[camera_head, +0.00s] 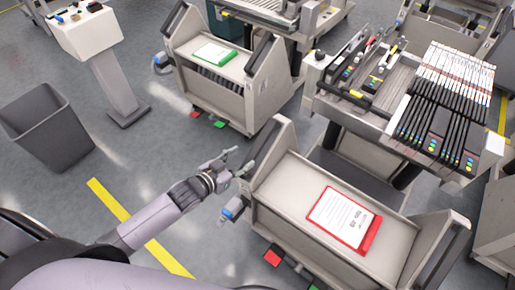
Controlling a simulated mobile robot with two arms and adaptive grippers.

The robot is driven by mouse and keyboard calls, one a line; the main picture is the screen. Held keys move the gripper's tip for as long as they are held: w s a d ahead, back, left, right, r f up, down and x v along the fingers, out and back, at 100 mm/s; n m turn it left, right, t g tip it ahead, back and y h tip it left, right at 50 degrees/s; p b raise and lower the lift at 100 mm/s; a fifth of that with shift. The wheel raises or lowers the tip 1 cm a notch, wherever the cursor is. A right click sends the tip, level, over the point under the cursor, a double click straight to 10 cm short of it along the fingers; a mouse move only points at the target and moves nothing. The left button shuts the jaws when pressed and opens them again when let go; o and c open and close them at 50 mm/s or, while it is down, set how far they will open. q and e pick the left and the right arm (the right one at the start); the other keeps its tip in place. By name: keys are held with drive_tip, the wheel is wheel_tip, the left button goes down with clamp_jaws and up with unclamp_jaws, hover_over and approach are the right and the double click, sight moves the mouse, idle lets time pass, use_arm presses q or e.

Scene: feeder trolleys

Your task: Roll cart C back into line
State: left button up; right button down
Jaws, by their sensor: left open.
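The near cart (330,187) is a beige feeder trolley with a black grip bar on each raised side. A red clipboard (344,220) with a white sheet lies on its top; I cannot read which letter the cart bears. Red and green pedals show at its foot. A second beige cart (225,90) with a green clipboard (213,54) stands behind it. My left gripper (238,163) is open and empty, just left of the near cart's left grip bar (268,145). I cannot tell whether it touches the cart. My right gripper is not in view.
A feeder machine (350,107) with a rack of black feeders stands behind the near cart. A grey bin (47,125) and a pedestal console (90,35) stand at the left. A yellow floor line (115,205) runs under my left arm.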

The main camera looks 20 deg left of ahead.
sight(254, 150)
use_arm(q)
drive_tip(key=x, duration=0.9)
drive_tip(key=shift+w+d+f+b, duration=0.1)
drive_tip(key=shift+w+d+b, duration=0.05)
drive_tip(key=shift+w+b, duration=0.2)
clamp_jaws()
idle(0.5)
